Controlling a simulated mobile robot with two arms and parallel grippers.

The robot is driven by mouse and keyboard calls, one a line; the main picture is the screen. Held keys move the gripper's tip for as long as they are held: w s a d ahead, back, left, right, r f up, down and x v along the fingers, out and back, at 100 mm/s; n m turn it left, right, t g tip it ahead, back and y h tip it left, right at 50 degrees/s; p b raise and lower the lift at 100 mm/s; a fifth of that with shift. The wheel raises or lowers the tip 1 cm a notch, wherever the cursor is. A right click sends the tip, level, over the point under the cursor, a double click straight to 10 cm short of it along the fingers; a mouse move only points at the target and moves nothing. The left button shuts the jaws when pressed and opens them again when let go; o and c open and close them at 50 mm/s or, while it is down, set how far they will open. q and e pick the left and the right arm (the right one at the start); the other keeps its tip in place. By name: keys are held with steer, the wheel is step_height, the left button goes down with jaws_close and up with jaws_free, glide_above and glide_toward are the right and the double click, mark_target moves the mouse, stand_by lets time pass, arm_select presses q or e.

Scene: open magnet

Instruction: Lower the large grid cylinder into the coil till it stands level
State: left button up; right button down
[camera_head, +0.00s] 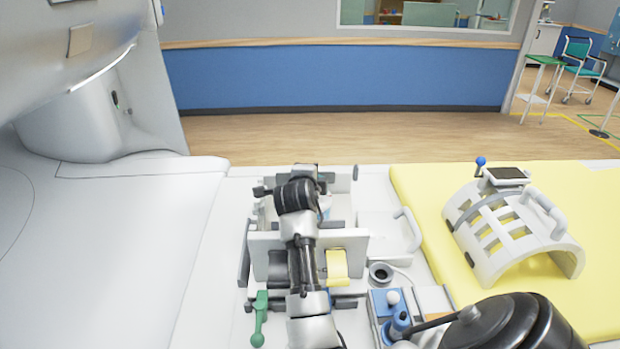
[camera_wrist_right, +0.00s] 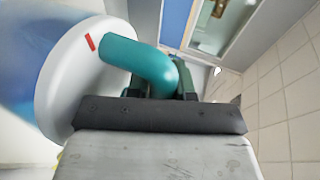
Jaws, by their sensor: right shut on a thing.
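The large grid cylinder shows in the right wrist view as a white round end plate (camera_wrist_right: 75,75) with a red mark and a blurred blue body behind it. A teal curved handle (camera_wrist_right: 150,65) rises from the plate. My right gripper (camera_wrist_right: 160,88) is shut on this handle; the plate looks steeply tilted in that view. In the head view the cylinder and right gripper do not show. A white arched frame with windows, apparently the coil (camera_head: 515,235), stands on the yellow mat. My left gripper (camera_head: 303,178) is over the tray; its fingers are hidden.
The yellow mat (camera_head: 430,205) is bare around the arch's left side. A compartmented white tray (camera_head: 345,240) holds yellow and dark items under the left arm. A green tool (camera_head: 260,318) and a blue box (camera_head: 383,305) are in front. The scanner (camera_head: 80,125) is at left.

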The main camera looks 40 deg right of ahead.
steer(key=shift+s+a+r, duration=0.1)
steer(key=shift+a+r, duration=0.05)
steer(key=shift+r, duration=0.1)
steer(key=shift+f+b, duration=0.5)
stand_by(0.6)
steer(key=c, duration=0.9)
jaws_free()
steer(key=shift+s, duration=0.1)
